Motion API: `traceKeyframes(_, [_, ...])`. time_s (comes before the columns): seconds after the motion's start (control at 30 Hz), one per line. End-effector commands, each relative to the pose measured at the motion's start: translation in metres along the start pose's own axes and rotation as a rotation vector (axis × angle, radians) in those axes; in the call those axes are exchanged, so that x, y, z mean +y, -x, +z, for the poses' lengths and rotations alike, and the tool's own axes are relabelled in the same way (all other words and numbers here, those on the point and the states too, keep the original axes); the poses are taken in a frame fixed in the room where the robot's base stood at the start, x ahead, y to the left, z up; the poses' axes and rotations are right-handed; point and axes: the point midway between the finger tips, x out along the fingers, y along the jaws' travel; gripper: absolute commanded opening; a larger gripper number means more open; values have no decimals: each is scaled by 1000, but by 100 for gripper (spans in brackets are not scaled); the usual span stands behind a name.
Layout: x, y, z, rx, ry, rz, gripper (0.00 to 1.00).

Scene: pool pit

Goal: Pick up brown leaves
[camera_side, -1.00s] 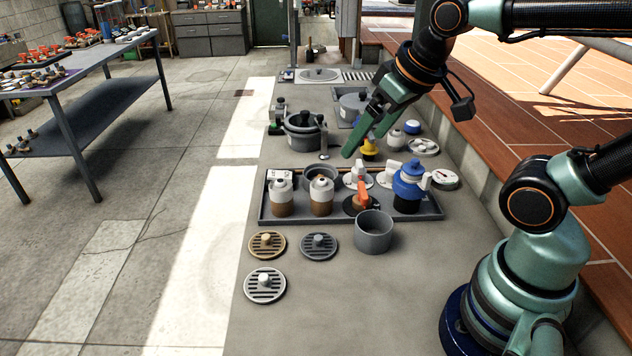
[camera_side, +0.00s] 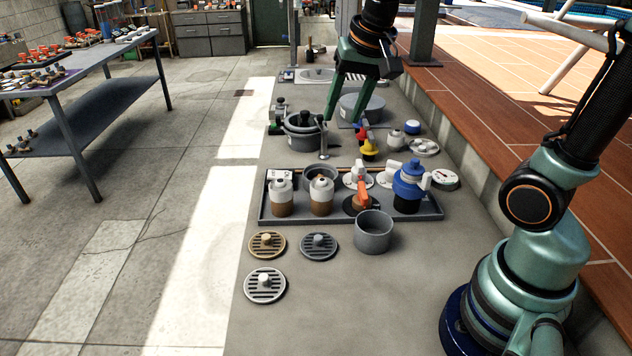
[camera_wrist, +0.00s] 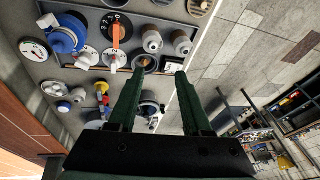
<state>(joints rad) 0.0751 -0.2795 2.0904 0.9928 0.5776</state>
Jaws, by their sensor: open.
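My gripper (camera_side: 341,118) points down over the far part of the grey slab, above and beyond the tray, with its two green fingers apart and nothing between them. In the wrist view the open fingers (camera_wrist: 160,75) reach toward a round grey pot. This pot (camera_side: 320,173) stands in the tray's back row, between the bottles and the white valve. It also shows in the wrist view (camera_wrist: 145,62), with a small brown patch inside. I cannot tell whether that patch is brown leaves. I see no other clear leaves.
The shallow grey tray (camera_side: 300,218) also holds two brown-and-white bottles, a valve with an orange handle and a blue-topped filter. A lidded grey pot (camera_side: 302,132) stands near my gripper. An empty-looking grey cup (camera_side: 373,232) and several round drain covers lie in front.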

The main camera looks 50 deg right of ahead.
Motion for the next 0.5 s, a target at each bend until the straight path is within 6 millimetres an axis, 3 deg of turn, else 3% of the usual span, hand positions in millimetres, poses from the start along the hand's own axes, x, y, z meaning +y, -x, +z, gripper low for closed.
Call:
traceKeyframes(0.27, [-8, -47, -63, -78, -524, 107, 49])
traceKeyframes(0.5, [-2, -106, -105, -109, -971, 221, 49])
